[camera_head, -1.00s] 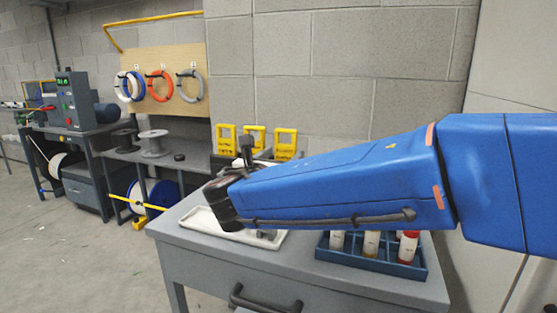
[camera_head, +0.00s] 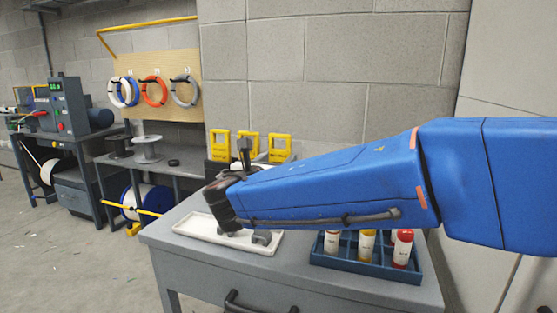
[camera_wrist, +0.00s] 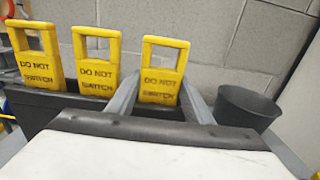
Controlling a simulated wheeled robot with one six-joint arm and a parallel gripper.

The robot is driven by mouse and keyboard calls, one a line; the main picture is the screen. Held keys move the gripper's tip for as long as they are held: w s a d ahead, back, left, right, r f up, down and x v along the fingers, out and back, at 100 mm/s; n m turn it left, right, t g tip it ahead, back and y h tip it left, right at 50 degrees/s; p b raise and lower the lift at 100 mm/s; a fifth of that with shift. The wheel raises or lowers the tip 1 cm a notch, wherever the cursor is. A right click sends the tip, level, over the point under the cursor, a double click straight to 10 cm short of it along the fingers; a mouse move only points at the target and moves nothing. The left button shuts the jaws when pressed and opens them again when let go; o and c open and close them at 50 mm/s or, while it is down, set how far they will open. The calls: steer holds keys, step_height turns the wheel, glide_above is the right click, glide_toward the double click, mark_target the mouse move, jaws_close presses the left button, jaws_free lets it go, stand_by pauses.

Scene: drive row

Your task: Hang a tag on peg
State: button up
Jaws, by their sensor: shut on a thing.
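Three yellow tags with window-like openings and dark lettering stand in a row at the back of the bench. In the wrist view they are the left tag (camera_wrist: 36,55), the middle tag (camera_wrist: 96,65) and the right tag (camera_wrist: 162,72). My gripper (camera_wrist: 160,106) is shut on the right tag, with a grey finger on each side of its lower end. I cannot tell whether that tag is clear of its dark holder (camera_wrist: 50,107). In the head view my blue arm hides most of the gripper. No empty peg can be made out.
A white tray (camera_head: 265,250) and a blue rack (camera_head: 370,272) with capped tubes stand on the grey bench. A dark cup (camera_wrist: 247,108) is right of the gripper. A wooden board (camera_head: 186,105) with cable rings hangs at back left. Open floor (camera_head: 60,250) lies left of the bench.

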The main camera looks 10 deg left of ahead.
steer(key=shift+r, duration=0.1)
steer(key=shift+r, duration=2.15)
steer(key=s+a+r, duration=0.1)
steer(key=s+r, duration=0.1)
steer(key=s, duration=0.6)
